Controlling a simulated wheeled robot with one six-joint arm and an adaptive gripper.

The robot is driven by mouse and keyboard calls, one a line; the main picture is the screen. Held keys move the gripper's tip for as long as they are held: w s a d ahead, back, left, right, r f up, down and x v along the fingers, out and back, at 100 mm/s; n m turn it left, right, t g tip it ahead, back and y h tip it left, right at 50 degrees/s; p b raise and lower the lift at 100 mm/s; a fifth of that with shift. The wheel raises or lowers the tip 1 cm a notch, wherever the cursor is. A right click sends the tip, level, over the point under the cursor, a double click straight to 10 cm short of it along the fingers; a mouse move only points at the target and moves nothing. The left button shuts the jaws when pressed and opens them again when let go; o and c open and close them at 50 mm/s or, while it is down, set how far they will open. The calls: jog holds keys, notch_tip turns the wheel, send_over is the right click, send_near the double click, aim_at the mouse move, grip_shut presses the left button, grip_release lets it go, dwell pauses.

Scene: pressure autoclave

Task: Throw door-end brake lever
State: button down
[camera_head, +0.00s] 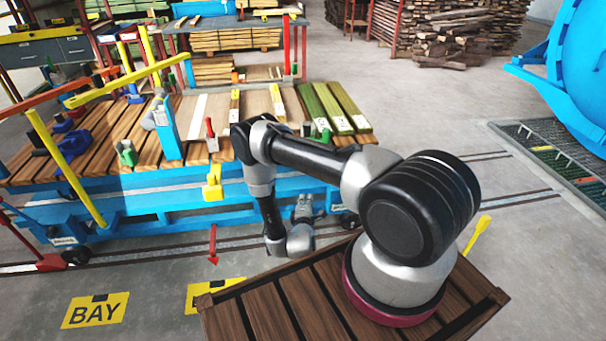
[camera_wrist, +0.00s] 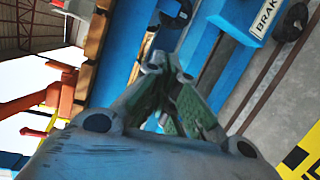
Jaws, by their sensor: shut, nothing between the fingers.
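My gripper (camera_head: 306,208) is beside the near blue side of the timber cart (camera_head: 160,204), low down and toward its right end. In the wrist view its fingertips (camera_wrist: 166,66) are together with nothing between them. A white brake plate (camera_wrist: 266,17) on the cart shows in the wrist view, beside a dark wheel (camera_wrist: 291,22), to the right of the fingers. I cannot make out a lever at that plate. A yellow lever-like bar (camera_head: 477,232) stands right of my arm; its lower end is hidden. Another brake plate (camera_head: 64,241) is at the cart's left end.
Red and yellow posts and clamps stand on the cart deck. A red bar with a foot (camera_head: 45,262) is at the lower left. The blue autoclave (camera_head: 580,62) and a floor grating (camera_head: 560,150) are at the right. Open floor with rails lies between.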

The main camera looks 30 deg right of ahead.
jog(key=r+n+t, duration=0.1)
jog(key=r, duration=0.1)
jog(key=r+n, duration=0.1)
jog(key=a+r+n+t+h, duration=0.1)
jog(key=r, duration=0.1)
jog(key=shift+w+r+t, duration=0.15)
jog(key=shift+r+t, duration=0.15)
jog(key=shift+r, duration=0.05)
jog(key=shift+d, duration=0.15)
jog(key=w+d+r, duration=0.2)
jog(key=w+d, duration=0.5)
jog(key=d, duration=0.1)
jog(key=shift+w+r, duration=0.35)
jog(key=shift+d, duration=0.1)
jog(key=shift+d, duration=0.15)
